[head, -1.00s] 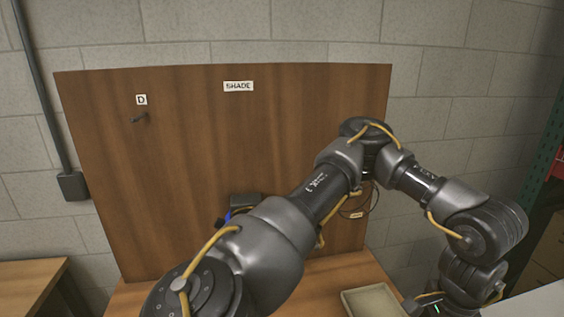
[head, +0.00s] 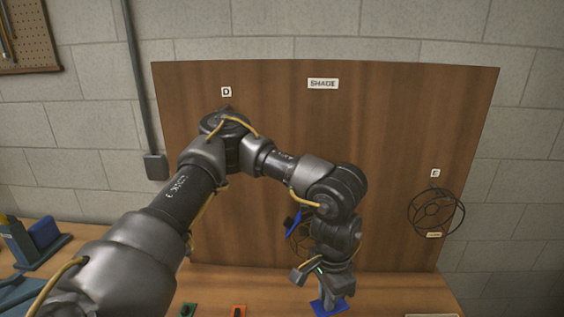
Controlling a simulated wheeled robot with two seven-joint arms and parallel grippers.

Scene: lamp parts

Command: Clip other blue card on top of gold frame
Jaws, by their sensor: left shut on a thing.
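My left gripper (head: 324,290) points down at the bottom centre, in front of the board, shut on a blue card (head: 332,307) that shows just below its fingers. I cannot tell whether this card touches the table. Another blue card (head: 294,222) with a dark clip is tilted, just left of my left forearm. Thin wire beside and below that card is partly hidden by my arm, and its colour is too faint to confirm as the gold frame. My right gripper is out of view.
A wooden board (head: 250,160) stands behind, labelled D, SHADE and E. A dark wire frame (head: 436,211) hangs at E. A green card (head: 188,310) and an orange card (head: 238,311) lie on the table (head: 270,285). A blue item (head: 40,236) stands at the far left.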

